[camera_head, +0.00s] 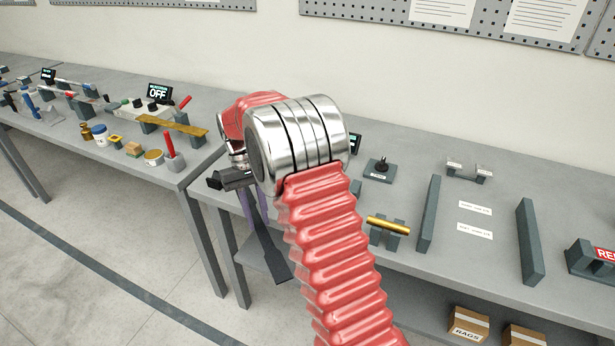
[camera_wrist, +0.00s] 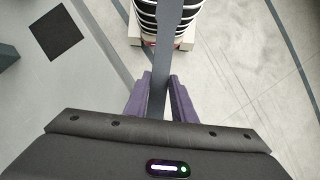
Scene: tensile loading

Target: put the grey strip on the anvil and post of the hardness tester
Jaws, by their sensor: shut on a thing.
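My gripper (camera_wrist: 160,92) has two purple fingers, shut on the grey strip (camera_wrist: 170,45). In the wrist view the strip runs from between the fingers up past the top edge. In the head view the gripper (camera_head: 251,212) hangs by the left end of the right table, partly hidden by my arm, with the dark strip (camera_head: 270,252) slanting down. I cannot tell which device is the hardness tester. A small base with a black knob (camera_head: 380,168) and a display partly behind my arm (camera_head: 355,143) stand near the back. The anvil and post are not clearly seen.
The right table (camera_head: 455,262) holds a brass rod on two blocks (camera_head: 388,226), two long upright bars (camera_head: 428,214) and a small two-block stand (camera_head: 468,171). The left table (camera_head: 70,138) is crowded with tools. Floor shows between the tables. Boxes (camera_head: 469,325) sit below.

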